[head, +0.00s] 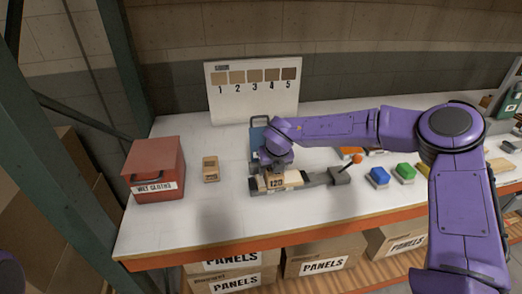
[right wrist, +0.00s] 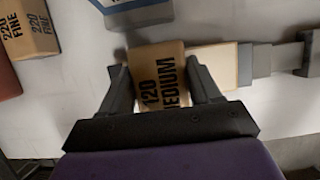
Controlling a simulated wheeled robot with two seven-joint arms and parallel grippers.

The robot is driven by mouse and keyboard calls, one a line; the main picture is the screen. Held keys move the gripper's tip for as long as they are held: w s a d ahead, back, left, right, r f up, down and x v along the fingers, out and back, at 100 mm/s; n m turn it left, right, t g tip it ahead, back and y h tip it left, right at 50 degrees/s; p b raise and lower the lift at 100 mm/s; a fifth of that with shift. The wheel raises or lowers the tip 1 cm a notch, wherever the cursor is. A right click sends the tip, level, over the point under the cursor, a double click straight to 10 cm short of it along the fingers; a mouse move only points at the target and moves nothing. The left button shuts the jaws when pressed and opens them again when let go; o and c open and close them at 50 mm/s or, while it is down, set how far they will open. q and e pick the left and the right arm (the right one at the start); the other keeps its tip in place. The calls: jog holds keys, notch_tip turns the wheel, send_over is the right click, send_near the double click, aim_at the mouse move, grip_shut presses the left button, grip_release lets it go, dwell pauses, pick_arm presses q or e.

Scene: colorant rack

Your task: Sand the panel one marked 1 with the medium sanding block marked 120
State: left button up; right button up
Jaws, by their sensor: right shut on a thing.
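My right gripper (head: 275,168) is shut on the tan sanding block (head: 276,183) marked 120. In the right wrist view the block (right wrist: 160,72) reads "120 MEDIUM" and sits between the two fingers. A pale wooden panel (head: 296,178) lies in a grey clamp (head: 325,179) on the bench; it also shows in the right wrist view (right wrist: 214,64). The block is over the panel's left part; I cannot tell whether they touch. No number shows on the panel, partly hidden by the block and gripper. My left gripper is not in view.
A red wet cloths box (head: 155,163) and a 220 fine block (head: 210,169) stand to the left. A board (head: 252,100) with swatches 1 to 5 stands behind. The front left of the bench is clear.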

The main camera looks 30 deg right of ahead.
jog(key=shift+w+a+f+b, duration=0.1)
jog(key=shift+w+a+b, duration=0.1)
jog(key=shift+a, duration=0.6)
jog(key=shift+w+a+b, duration=0.1)
jog(key=shift+a+b, duration=0.1)
jog(key=shift+a, duration=0.55)
notch_tip(320, 180, up, 8)
jog(key=p, duration=0.5)
jog(key=shift+p, duration=0.35)
jog(key=shift+d, duration=0.1)
